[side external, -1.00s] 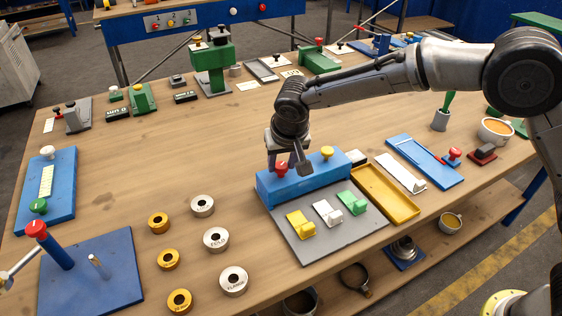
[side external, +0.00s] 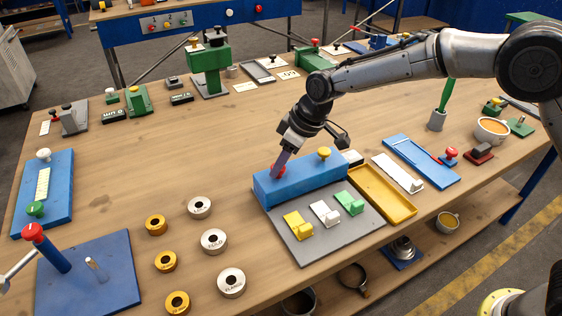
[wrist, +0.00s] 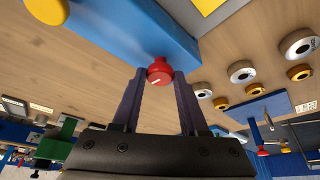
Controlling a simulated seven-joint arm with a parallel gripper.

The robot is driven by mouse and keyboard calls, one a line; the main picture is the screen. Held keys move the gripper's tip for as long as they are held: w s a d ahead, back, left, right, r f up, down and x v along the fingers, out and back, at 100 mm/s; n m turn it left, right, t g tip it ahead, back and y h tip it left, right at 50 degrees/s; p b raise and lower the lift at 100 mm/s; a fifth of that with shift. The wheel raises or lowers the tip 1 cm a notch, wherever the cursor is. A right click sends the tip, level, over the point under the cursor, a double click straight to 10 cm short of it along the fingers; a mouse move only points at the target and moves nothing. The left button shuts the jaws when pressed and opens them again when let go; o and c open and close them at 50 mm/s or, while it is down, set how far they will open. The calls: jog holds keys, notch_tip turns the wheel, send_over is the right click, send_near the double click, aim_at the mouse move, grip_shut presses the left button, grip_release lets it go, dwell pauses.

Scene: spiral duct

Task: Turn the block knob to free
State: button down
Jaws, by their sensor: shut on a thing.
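A blue block (side external: 303,184) stands at the back of a grey plate (side external: 325,232). It carries a red knob (side external: 279,170) at its left end and a yellow knob (side external: 324,153) further right. My gripper (side external: 277,170) is tilted and has its fingertips at the red knob. In the wrist view the red knob (wrist: 159,72) sits between the two fingertips of my gripper (wrist: 158,74), which is shut on it. A short white mark shows on the knob. Its lettering or position labels cannot be made out. The yellow knob (wrist: 47,10) is partly cut off in the wrist view.
Yellow (side external: 299,225), white (side external: 326,213) and green (side external: 350,202) small pieces sit on the plate in front of the block. A yellow tray (side external: 384,194) lies close on the right. Several rings, including a silver one (side external: 214,241), lie to the left, with bare wood between.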

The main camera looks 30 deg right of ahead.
jog(key=shift+w+r+n, duration=0.1)
jog(key=shift+n, duration=0.6)
jog(key=shift+y, duration=0.3)
jog(key=shift+c, duration=2.2)
grip_release()
jog(key=v, duration=1.3)
jog(key=shift+r, duration=0.45)
jog(key=shift+w+d, duration=0.1)
